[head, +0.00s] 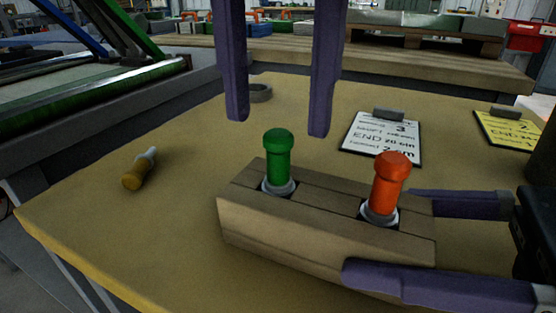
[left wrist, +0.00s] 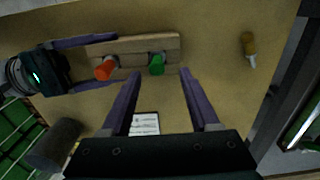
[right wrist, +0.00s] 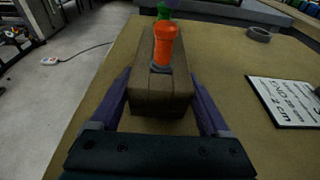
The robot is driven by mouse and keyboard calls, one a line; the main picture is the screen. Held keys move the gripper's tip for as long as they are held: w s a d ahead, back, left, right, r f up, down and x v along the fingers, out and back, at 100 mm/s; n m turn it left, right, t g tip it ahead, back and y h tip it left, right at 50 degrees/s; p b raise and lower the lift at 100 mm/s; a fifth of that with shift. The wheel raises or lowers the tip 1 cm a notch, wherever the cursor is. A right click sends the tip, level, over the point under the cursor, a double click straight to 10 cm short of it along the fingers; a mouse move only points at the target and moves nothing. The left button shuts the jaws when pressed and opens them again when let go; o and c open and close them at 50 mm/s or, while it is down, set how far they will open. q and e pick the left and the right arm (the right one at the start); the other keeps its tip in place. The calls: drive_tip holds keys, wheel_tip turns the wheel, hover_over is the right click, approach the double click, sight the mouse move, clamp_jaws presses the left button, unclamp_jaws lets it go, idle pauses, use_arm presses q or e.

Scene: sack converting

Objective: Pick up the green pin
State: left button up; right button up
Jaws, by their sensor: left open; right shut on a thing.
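The green pin (head: 278,160) stands upright in the left hole of a wooden block (head: 300,231); it also shows in the left wrist view (left wrist: 157,66) and at the top of the right wrist view (right wrist: 164,10). An orange pin (head: 387,185) stands in the block's right hole. My left gripper (head: 278,126) is open and empty, pointing down, its fingertips near the green pin's head, one to each side in the picture. The exact gap in depth cannot be told. My right gripper (head: 378,232) is shut on the wooden block, its fingers along the block's sides at the orange pin's end.
A yellow-handled tool (head: 136,174) lies on the table (head: 90,215) at the left. A grey ring (head: 261,93) lies behind the left gripper. A white card on a clipboard (head: 382,138) and a yellow card (head: 510,130) lie at the back right. The table's left front is clear.

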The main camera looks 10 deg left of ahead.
sight(278, 133)
use_arm(q)
drive_tip(key=f, duration=0.5)
drive_tip(key=shift+s+d+f, duration=0.1)
drive_tip(key=shift+s+f, duration=0.2)
drive_tip(key=shift+f, duration=0.1)
drive_tip(key=shift+c, duration=0.4)
clamp_jaws()
